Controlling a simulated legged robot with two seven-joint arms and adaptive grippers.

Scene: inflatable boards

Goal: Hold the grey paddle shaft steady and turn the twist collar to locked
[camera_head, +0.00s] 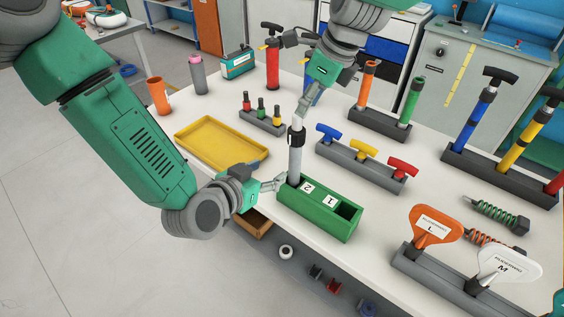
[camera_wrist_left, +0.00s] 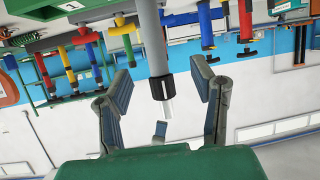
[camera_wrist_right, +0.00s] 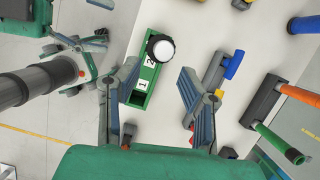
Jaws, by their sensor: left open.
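The grey paddle shaft (camera_head: 295,160) stands upright in the green block (camera_head: 318,212), at the end marked 2. Its black twist collar (camera_head: 296,137) sits partway up, below a paler top section. In the left wrist view, upside down, the collar (camera_wrist_left: 162,88) bears a white mark. My left gripper (camera_head: 280,183) is open low beside the shaft, just above the block; its fingers show on either side of the shaft in the left wrist view. My right gripper (camera_head: 306,102) is open above the collar at the shaft's top. In the right wrist view the pale shaft top (camera_wrist_right: 161,50) lies between its fingers, apart from both.
A yellow tray (camera_head: 215,140) lies left of the shaft. A rack of small red, green and yellow handles (camera_head: 262,122) stands behind it. A grey rack with blue, yellow and red T-handles (camera_head: 360,165) is close on the right. Orange and white paddle handles stand at the front right.

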